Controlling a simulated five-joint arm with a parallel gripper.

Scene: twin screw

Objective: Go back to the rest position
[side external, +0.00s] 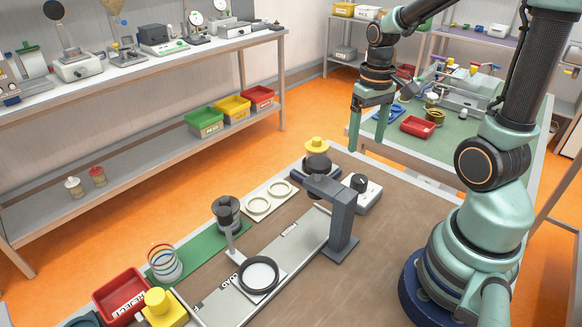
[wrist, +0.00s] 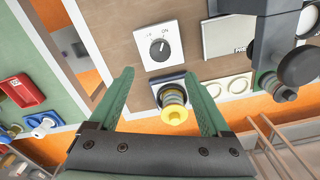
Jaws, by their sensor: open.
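My gripper (side external: 368,138) is open and empty, held in the air above the far end of the brown work table (side external: 385,240). Its two green fingers also show wide apart in the wrist view (wrist: 159,76). A yellow-topped piece (side external: 317,145) stands on a dark base at the table's far edge, apart from the gripper. In the wrist view the yellow top (wrist: 174,112) appears between the fingers, below them in space. Nothing touches the fingers.
A dial box (side external: 363,193) and a grey post (side external: 342,220) stand near the yellow piece. A plate with two pale rings (side external: 268,200), a black ring (side external: 258,275) and a red reject bin (side external: 121,294) lie further left. A green side table (side external: 445,140) stands behind.

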